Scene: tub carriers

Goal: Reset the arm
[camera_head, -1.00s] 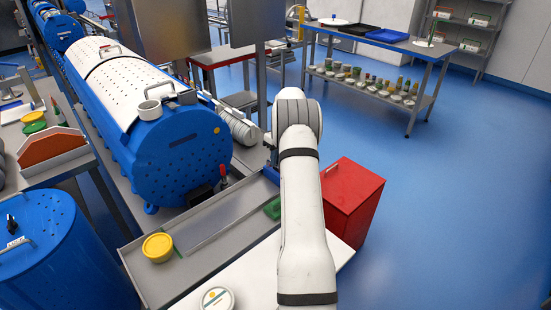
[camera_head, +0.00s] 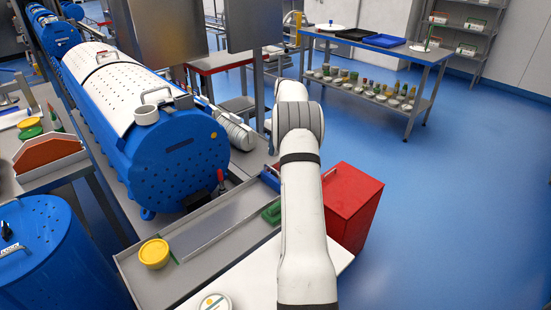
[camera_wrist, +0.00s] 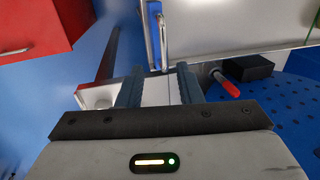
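My gripper (camera_wrist: 160,85) shows in the wrist view with its two dark fingers apart and nothing between them. Beyond the fingertips lie a grey metal tray edge, a blue block with a metal handle (camera_wrist: 157,35) and a narrow pale strip. In the head view my white arm reaches forward over the right end of the grey tray (camera_head: 150,290), and its links hide the gripper there.
A blue perforated drum (camera_head: 175,160) stands left of my arm, with a red-handled lever (camera_wrist: 226,85) near its base. A red cabinet (camera_head: 350,205) stands close on the right. Blue floor (camera_head: 460,190) is clear at right.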

